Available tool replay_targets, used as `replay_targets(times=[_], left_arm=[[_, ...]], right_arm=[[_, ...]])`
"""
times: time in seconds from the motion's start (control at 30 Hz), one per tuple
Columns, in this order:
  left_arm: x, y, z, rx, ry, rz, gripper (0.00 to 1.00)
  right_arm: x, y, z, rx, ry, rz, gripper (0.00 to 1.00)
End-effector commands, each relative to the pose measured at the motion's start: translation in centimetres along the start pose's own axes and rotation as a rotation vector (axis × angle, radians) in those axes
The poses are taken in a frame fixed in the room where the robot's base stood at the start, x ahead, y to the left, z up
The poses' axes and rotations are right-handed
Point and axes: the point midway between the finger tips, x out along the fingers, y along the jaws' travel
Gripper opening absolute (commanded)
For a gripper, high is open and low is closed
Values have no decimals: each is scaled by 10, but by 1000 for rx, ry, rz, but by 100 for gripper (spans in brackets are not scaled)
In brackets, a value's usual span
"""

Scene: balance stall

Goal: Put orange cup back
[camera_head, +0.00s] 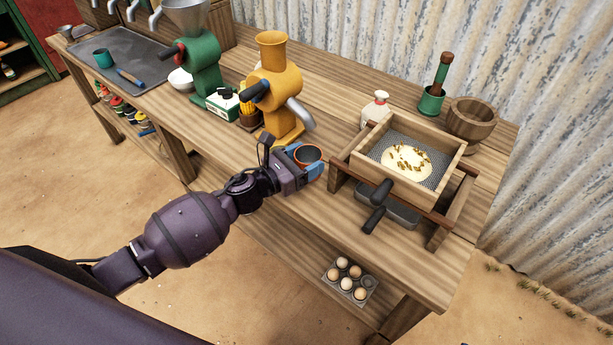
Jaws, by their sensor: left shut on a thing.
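The orange cup (307,153) shows as an orange rim with a dark inside, in the fingers of my left gripper (306,162). The gripper is shut on it, and blue fingertips lie on both sides of the cup. The cup is near the front edge of the wooden table, between the yellow grinder (276,85) and the sieve box (409,152). Most of the cup's body is hidden by the gripper, so I cannot tell whether it touches the table. My right gripper is not in view.
A green grinder (200,56), a small green scale (222,104) and a grey tray (118,62) with a teal cup (103,58) stand to the left. Eggs (346,284) lie on the lower shelf.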

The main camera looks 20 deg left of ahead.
Motion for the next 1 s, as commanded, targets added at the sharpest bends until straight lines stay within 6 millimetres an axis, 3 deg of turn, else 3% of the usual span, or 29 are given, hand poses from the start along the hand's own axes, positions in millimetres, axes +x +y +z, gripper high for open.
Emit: replay_targets(times=[0.27,0.5,0.97,1.0], left_arm=[[0,0,-18,0,0,1,41],[0,0,-51,-2,2,1,41],[0,0,-57,1,0,0,41],[0,0,-57,1,0,0,70]], right_arm=[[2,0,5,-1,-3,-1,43],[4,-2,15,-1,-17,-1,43],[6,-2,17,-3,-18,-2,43],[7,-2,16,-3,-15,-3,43]])
